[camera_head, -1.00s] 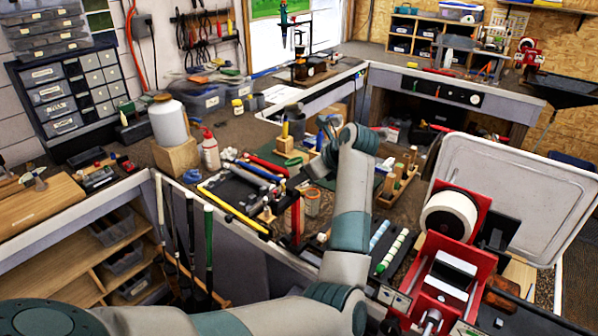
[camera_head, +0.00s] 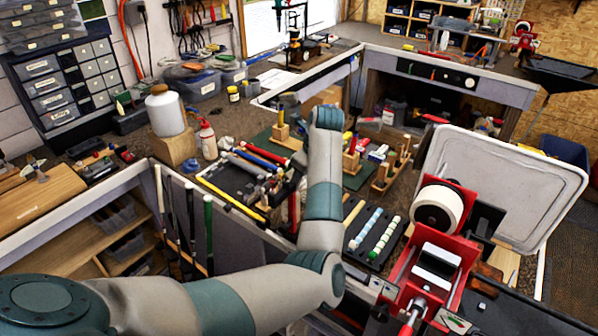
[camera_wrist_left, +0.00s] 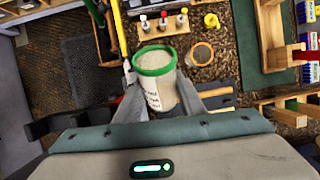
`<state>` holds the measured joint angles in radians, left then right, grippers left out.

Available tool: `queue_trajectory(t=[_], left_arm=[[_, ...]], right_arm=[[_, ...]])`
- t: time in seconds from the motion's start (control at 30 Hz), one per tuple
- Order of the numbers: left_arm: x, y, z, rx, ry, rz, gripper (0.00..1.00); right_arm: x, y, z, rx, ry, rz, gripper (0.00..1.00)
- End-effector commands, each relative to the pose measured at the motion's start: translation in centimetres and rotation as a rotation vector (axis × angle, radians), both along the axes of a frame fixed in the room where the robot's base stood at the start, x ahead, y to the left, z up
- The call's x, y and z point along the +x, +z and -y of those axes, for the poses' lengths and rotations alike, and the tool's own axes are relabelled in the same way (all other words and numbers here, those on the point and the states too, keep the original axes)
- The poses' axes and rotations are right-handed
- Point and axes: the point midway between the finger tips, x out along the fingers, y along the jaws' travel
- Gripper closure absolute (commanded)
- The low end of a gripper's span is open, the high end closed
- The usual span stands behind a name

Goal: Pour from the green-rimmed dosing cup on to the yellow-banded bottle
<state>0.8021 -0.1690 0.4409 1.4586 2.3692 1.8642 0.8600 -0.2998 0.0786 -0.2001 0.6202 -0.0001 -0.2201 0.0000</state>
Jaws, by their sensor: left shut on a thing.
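The green-rimmed dosing cup (camera_wrist_left: 158,75) is between the fingers of my left gripper (camera_wrist_left: 158,98) in the left wrist view. The gripper is shut on it. The cup holds a pale, grainy fill and has printing on its side. Several small bottles stand in a row beyond the cup. One of them, a small bottle with yellow at its top (camera_wrist_left: 211,21), is at the right end; I cannot tell whether this is the yellow-banded bottle. In the head view my left forearm hides most of the gripper and the cup. My right gripper is not in view.
An orange-rimmed cup (camera_wrist_left: 202,54) stands right of the held cup. A green mat (camera_wrist_left: 245,40) and wooden racks lie further right. In the head view, a red vise (camera_head: 437,262) and a white tray (camera_head: 510,180) stand right of my arm. The bench is crowded.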

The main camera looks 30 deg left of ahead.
Motion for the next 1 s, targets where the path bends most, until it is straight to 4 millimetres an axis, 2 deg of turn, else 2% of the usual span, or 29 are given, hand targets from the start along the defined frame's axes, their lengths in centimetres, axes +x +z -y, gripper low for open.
queue_trajectory(t=[0.43, 1.0], left_arm=[[0.03, 0.17, 0.88, -0.363, 0.001, -0.026, 0.86], [-0.14, 0.27, 0.92, -0.429, 0.000, -0.034, 0.86]], right_arm=[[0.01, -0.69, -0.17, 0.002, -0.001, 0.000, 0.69], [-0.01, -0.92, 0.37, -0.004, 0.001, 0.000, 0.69]])
